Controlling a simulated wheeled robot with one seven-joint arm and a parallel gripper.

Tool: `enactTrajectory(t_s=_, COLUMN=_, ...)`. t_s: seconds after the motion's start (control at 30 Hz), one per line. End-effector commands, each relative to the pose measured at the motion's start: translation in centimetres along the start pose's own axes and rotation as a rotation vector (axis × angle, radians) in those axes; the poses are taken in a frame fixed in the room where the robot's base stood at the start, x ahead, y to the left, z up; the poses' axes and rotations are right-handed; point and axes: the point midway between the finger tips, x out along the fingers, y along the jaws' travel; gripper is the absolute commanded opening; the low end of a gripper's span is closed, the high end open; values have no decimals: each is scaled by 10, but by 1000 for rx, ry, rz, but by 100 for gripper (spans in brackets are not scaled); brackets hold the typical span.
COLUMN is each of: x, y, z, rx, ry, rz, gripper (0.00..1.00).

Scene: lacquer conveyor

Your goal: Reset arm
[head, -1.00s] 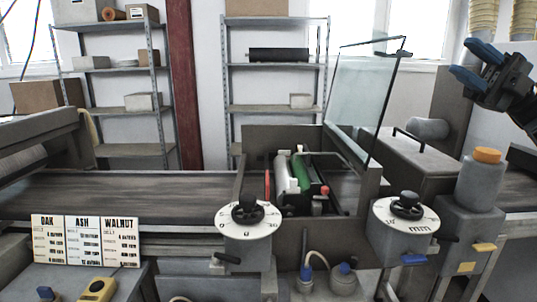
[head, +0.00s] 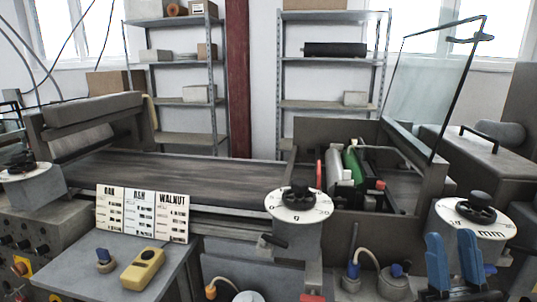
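My gripper (head: 454,262) is at the lower right of the head view, with its two blue fingers pointing up. The fingers are apart with a gap between them, and nothing shows in the gap. It stands in front of the right dial (head: 476,222) with its black knob. My arm below it is mostly cut off by the picture's lower edge.
The conveyor (head: 190,180) runs left to the roller bay, whose glass cover (head: 425,80) is raised. A middle dial (head: 298,205), card sign (head: 142,212) and yellow handset (head: 143,270) are nearby. Shelves stand behind.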

Motion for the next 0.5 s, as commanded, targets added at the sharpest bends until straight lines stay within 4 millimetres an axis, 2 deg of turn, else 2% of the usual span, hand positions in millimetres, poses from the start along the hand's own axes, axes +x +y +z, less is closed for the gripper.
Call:
enactTrajectory(t_s=0.03, x=-22, y=-11, z=-3, rx=20, ry=-50, rz=30, gripper=40)
enactTrajectory(t_s=0.1, x=-46, y=-21, z=-8, rx=37, ry=-120, rz=68, gripper=40)
enactTrajectory(t_s=0.27, x=-101, y=-42, z=-24, rx=72, ry=-287, rz=135, gripper=40)
enactTrajectory(t_s=0.5, x=-181, y=-65, z=-60, rx=110, ry=-558, rz=186, gripper=40)
